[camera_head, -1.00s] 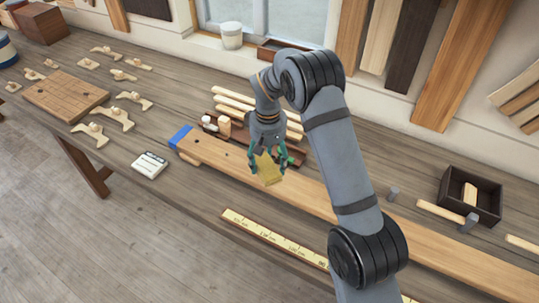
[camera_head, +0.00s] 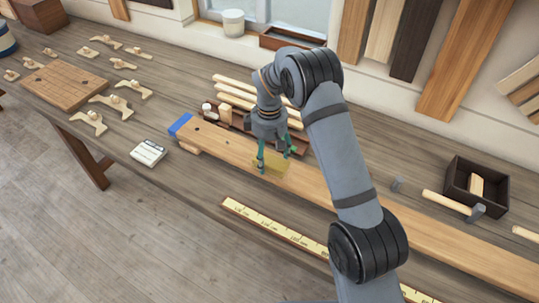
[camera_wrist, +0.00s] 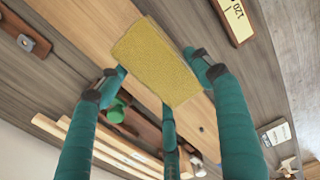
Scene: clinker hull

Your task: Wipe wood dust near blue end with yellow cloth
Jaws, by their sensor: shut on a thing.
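The yellow cloth (camera_head: 273,164) is held in my gripper (camera_head: 271,158), over the long wooden plank and right of its blue end (camera_head: 180,124). In the wrist view the cloth (camera_wrist: 155,62) is a flat yellow rectangle between the teal fingers of my gripper (camera_wrist: 158,84). I cannot tell whether it touches the plank (camera_head: 330,190). Small dark spots (camera_head: 197,129) show on the plank near the blue end; I cannot make out wood dust for certain.
Behind the plank lie pale wooden strips (camera_head: 235,90) and a dark tray (camera_head: 240,125) with small items. A yellow ruler (camera_head: 275,232) lies along the bench's front edge. A dark box (camera_head: 476,188) and mallet stand at the right.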

